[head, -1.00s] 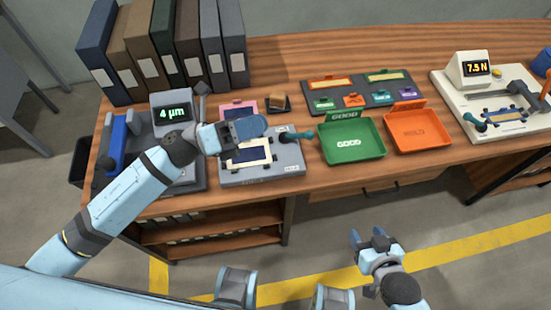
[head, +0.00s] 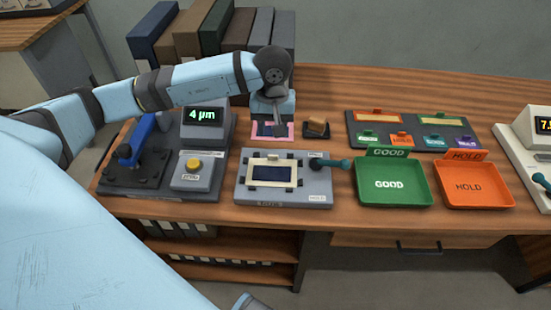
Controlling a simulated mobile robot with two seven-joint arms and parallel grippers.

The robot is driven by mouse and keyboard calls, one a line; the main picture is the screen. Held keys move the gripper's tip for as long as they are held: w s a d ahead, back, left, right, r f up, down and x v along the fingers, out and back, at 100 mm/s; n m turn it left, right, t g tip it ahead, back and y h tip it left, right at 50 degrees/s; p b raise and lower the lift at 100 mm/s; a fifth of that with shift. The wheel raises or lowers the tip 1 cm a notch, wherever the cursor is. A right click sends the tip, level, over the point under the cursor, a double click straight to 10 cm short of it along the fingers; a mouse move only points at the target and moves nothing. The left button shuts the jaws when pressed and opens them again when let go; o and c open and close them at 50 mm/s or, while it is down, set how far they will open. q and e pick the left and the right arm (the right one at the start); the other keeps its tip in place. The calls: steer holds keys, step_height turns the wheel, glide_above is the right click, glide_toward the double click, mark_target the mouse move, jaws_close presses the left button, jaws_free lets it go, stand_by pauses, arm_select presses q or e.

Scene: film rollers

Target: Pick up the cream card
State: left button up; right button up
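A cream card (head: 296,176), framed around a dark blue window, lies flat on the grey fixture (head: 312,194) at the middle of the bench. A pink-edged card (head: 287,133) lies behind the fixture, partly covered by my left gripper. My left gripper (head: 273,122) points down over the pink-edged card, behind the cream card and apart from it. Its fingers are foreshortened, so I cannot tell whether they are open or touch the pink-edged card. My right gripper is out of view.
A teal-handled lever (head: 330,163) stands at the fixture's right. The green GOOD tray (head: 423,198) and orange HOLD tray (head: 505,198) are empty. A gauge reading 4 µm (head: 203,116) stands left. Binders (head: 200,35) line the back left.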

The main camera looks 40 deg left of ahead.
mark_target(273, 156)
arm_select(q)
steer(key=f, duration=0.9)
steer(key=shift+s+d+f, duration=0.1)
steer(key=shift+s+f, duration=0.15)
steer(key=shift+f, duration=0.05)
steer(key=c, duration=0.7)
steer(key=shift+r, duration=0.1)
